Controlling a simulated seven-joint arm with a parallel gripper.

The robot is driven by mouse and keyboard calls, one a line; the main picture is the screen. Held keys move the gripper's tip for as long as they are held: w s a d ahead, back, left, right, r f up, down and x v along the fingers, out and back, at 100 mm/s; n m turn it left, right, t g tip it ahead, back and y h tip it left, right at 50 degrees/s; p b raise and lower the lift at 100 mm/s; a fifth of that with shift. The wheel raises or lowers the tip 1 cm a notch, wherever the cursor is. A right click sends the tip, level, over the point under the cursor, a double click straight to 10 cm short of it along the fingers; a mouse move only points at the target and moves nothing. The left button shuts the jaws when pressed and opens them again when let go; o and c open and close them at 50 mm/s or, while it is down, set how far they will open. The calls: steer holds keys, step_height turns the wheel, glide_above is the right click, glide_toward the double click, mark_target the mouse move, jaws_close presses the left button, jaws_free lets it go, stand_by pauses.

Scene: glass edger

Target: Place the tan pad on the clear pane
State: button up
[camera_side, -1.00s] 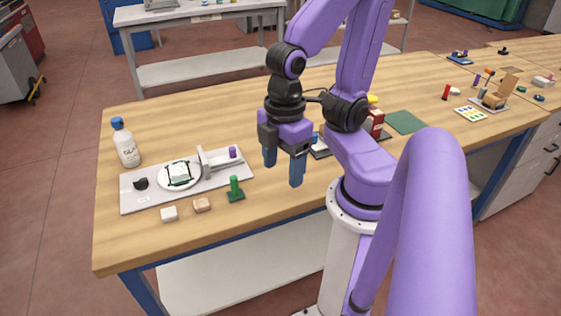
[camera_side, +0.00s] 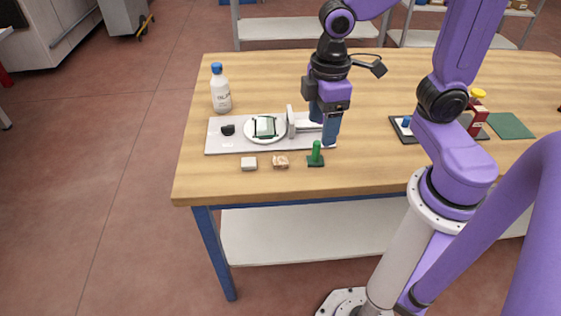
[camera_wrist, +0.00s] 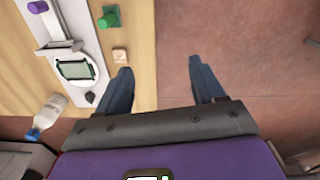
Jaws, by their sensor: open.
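The tan pad (camera_side: 281,162) lies on the wooden table in front of the edger's base plate; it also shows in the wrist view (camera_wrist: 120,55), just beyond the left finger. The clear pane (camera_side: 264,127) lies on the round white disc (camera_side: 250,135) of the edger, with dark marks around its edges; the wrist view shows it too (camera_wrist: 75,70). My gripper (camera_side: 322,130) is open and empty. In the side view it appears above the right end of the base plate, apart from pad and pane.
A white block (camera_side: 249,163) lies left of the tan pad, and a green peg on a base (camera_side: 316,156) stands to its right. A white upright bracket (camera_side: 291,121) stands beside the disc. A bottle (camera_side: 220,90) stands behind the plate. The table's front edge is close.

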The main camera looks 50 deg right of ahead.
steer(key=m, duration=0.2)
glide_above(280, 160)
step_height(280, 160, down, 2)
steer(key=f, duration=0.8)
steer(key=d+f, duration=0.1)
steer(key=f, duration=0.3)
steer(key=shift+a+f, duration=0.2)
steer(key=shift+f, duration=1.2)
steer(key=shift+a+f, duration=0.2)
steer(key=shift+f, duration=1.2)
steer(key=c, duration=1.2)
steer(key=shift+r, duration=0.15)
